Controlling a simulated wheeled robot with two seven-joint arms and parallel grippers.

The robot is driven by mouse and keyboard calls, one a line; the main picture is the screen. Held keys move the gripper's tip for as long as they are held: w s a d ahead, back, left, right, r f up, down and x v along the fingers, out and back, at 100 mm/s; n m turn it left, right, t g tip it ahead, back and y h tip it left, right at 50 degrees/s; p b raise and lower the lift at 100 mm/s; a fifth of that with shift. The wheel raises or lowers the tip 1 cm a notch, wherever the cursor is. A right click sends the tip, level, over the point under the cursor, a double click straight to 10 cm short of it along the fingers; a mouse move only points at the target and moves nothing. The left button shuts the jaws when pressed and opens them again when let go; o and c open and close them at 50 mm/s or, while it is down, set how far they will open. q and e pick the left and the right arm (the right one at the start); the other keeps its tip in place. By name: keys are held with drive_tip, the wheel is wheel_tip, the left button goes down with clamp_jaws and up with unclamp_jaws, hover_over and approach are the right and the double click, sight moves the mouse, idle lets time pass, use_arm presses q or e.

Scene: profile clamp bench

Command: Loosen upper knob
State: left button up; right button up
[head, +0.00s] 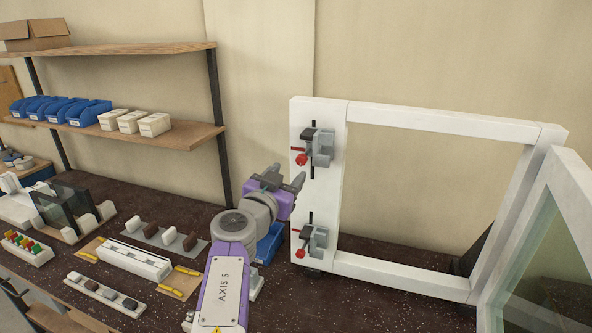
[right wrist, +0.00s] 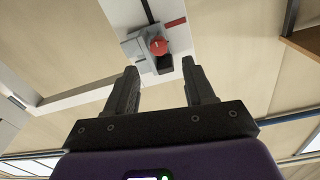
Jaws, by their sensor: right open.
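The white window frame (head: 325,200) stands at the right of the bench and carries two grey clamps on its left post. The upper clamp (head: 322,147) has a round red knob (head: 301,159) and a small red bar beside it. The lower clamp (head: 317,238) has its own red knob (head: 300,253). My right gripper (head: 287,177) is open and empty, just below and left of the upper clamp. In the right wrist view a red knob (right wrist: 158,45) lies ahead, beyond and between the open fingertips (right wrist: 160,70), apart from them. My left gripper is out of view.
A shelf (head: 180,135) with blue bins (head: 85,112) and white boxes hangs at the left. Trays of small parts (head: 135,262) cover the bench's left part. A tilted glazed panel (head: 545,240) stands at far right. A blue bin (head: 270,243) sits behind my right arm.

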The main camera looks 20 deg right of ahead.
sight(300, 161)
drive_tip(key=p+x, duration=0.1)
drive_tip(key=x, duration=0.6)
drive_tip(key=shift+p, duration=0.3)
clamp_jaws()
drive_tip(key=shift+f, duration=0.1)
